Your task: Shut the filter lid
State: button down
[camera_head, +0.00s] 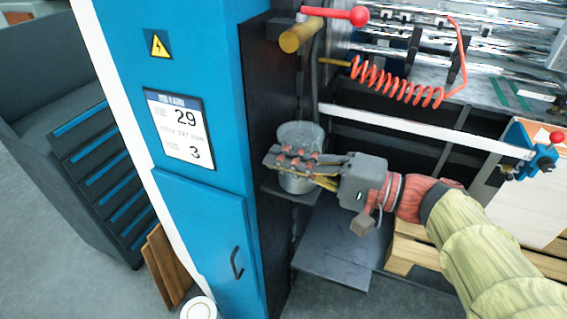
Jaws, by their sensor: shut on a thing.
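The filter is a grey, round canister on a small dark shelf (290,193) at the side of the blue cabinet. Its upper part, which I take to be the filter lid (301,133), shows above my fingers and looks pale and shiny. Its metal lower part (296,184) shows below them. My gripper (291,161) reaches in from the right, with its fingers across the middle of the canister, and is shut on it. The fingers hide the seam, so I cannot tell where lid and body meet or whether the lid sits flush.
A red-handled valve (334,14) on a brass fitting is above the filter. A coiled red hose (400,85) hangs to the right. The blue cabinet (205,225) stands close on the left. A pale rail (425,130) runs behind my arm.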

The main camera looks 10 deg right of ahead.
jog(key=shift+f, duration=0.35)
jog(key=c, duration=2.1)
grip_release()
jog(key=shift+o, duration=0.5)
jog(key=shift+r, duration=0.1)
notch_tip(320, 180, up, 10)
jog(key=shift+f, duration=0.1)
jog(key=shift+c, duration=0.4)
